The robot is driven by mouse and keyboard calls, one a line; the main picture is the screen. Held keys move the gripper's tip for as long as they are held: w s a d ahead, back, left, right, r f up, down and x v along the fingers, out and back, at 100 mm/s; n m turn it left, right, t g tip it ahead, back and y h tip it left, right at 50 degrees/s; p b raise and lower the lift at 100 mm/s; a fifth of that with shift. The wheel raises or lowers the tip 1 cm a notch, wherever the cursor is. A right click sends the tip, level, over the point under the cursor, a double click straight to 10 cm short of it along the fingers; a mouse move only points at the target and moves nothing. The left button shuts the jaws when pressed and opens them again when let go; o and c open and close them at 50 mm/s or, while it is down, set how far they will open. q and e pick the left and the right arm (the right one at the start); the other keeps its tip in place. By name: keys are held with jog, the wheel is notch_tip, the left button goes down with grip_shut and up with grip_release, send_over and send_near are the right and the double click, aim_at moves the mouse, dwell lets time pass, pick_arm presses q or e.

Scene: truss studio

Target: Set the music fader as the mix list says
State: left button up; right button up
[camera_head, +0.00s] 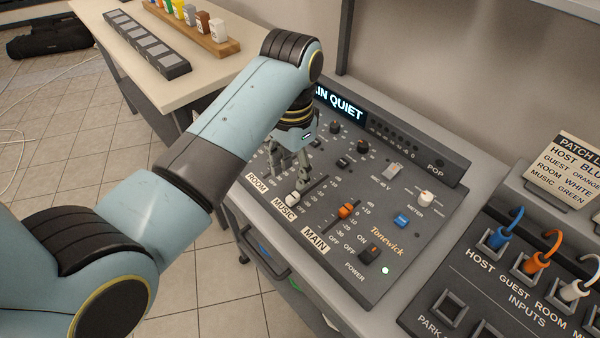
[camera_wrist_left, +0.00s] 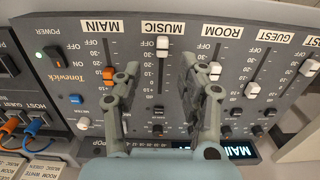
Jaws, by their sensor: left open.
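The grey mixing console (camera_head: 325,262) has a row of faders. The white music fader cap (camera_head: 293,198) is close to the OFF end of its slot, above the MUSIC label (camera_head: 284,207); it also shows in the left wrist view (camera_wrist_left: 162,46). My left gripper (camera_head: 290,178) is open over the console, and in the left wrist view its two fingers (camera_wrist_left: 161,68) straddle the music slot, with the cap slightly beyond the tips. I cannot tell whether a finger touches anything. My right gripper is out of view. No mix list is readable.
The orange main fader cap (camera_head: 347,210) and the white room fader cap (camera_wrist_left: 214,70) flank the music slot. The display (camera_head: 340,103) is partly hidden by my arm and ends in "QUIET". A patch panel (camera_head: 475,290) with coloured plugs and a patch card (camera_head: 562,172) stand right.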

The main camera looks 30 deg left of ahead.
aim_at(297, 193)
pick_arm(q)
jog(key=f, duration=0.3)
jog(key=w+f, duration=0.1)
jog(key=f, duration=0.4)
jog(key=shift+w+f, duration=0.25)
jog(key=shift+f, duration=0.05)
grip_shut()
dwell(0.3)
